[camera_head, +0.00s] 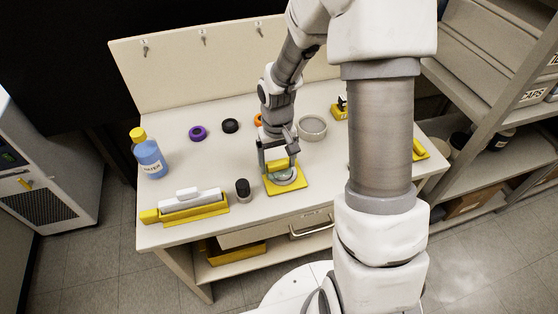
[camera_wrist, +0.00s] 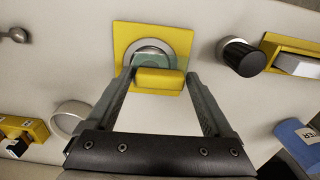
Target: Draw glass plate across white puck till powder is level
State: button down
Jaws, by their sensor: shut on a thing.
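My gripper (camera_head: 277,161) is shut on the yellow handle (camera_head: 278,167) of the glass plate; the handle also shows between the fingers in the wrist view (camera_wrist: 160,79). The greenish glass plate (camera_wrist: 152,61) lies over part of the round pale puck (camera_wrist: 149,43), which sits on a square yellow base (camera_wrist: 122,37). In the head view the base (camera_head: 299,186) is near the table's front middle. The plate hides part of the puck's top, and I cannot make out the powder or whether the plate touches the puck.
A black-topped jar (camera_head: 242,189) stands left of the base. A yellow holder with a white block (camera_head: 191,204) is at the front left, and a blue bottle (camera_head: 150,158) behind it. A grey round dish (camera_head: 312,128) and small rings, one purple (camera_head: 198,133), stand farther back.

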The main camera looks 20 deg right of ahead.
jog(key=shift+d, duration=0.15)
jog(key=shift+w+d, duration=0.1)
jog(key=shift+d, duration=1.15)
jog(key=shift+a, duration=0.1)
jog(key=shift+a, duration=0.6)
jog(key=shift+r+p, duration=2.5)
jog(key=shift+r, duration=0.55)
